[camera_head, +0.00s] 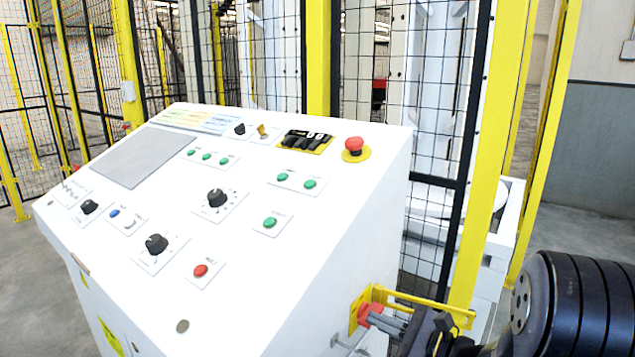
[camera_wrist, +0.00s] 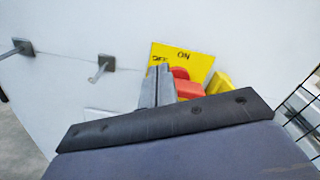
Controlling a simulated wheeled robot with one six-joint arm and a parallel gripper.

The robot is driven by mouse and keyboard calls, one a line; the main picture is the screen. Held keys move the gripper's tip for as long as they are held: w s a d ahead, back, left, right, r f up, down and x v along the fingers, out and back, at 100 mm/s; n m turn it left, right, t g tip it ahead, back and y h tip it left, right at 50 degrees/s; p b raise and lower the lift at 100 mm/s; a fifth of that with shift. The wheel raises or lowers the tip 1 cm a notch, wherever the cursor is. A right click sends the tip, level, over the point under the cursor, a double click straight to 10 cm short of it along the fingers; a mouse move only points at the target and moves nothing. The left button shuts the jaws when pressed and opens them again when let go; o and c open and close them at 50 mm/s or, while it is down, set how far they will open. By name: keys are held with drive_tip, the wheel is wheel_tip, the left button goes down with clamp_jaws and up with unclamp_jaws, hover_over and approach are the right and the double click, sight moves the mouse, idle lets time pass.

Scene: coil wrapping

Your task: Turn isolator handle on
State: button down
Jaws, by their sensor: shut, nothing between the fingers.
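The red isolator handle (camera_head: 366,311) sits on a yellow plate (camera_head: 355,316) on the right side of the white console. In the wrist view the plate (camera_wrist: 190,56) reads ON and OFF, and the red handle (camera_wrist: 187,88) is partly hidden by the fingers. My gripper (camera_head: 382,320) is shut and empty, its fingertips right at the handle. In the wrist view my gripper (camera_wrist: 157,80) is just left of the red handle, near the OFF label. Whether it touches the handle, and the handle's exact angle, I cannot tell.
A yellow bar (camera_head: 430,304) sticks out from the console side beside the handle, above my fingers; a yellow part (camera_wrist: 219,82) shows right of it. Two grey latches (camera_wrist: 105,64) are on the panel. Mesh fencing with a yellow post (camera_head: 485,170) stands close behind.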

drive_tip(key=shift+w+d+r, duration=0.1)
drive_tip(key=shift+r, duration=0.05)
drive_tip(key=shift+w+d+r, duration=0.5)
drive_tip(key=shift+w+d, duration=0.05)
drive_tip(key=shift+w, duration=0.25)
drive_tip(key=shift+w+d, duration=0.1)
drive_tip(key=shift+w, duration=0.05)
drive_tip(key=shift+r, duration=0.15)
idle(0.3)
drive_tip(key=v, duration=0.6)
drive_tip(key=shift+r, duration=0.3)
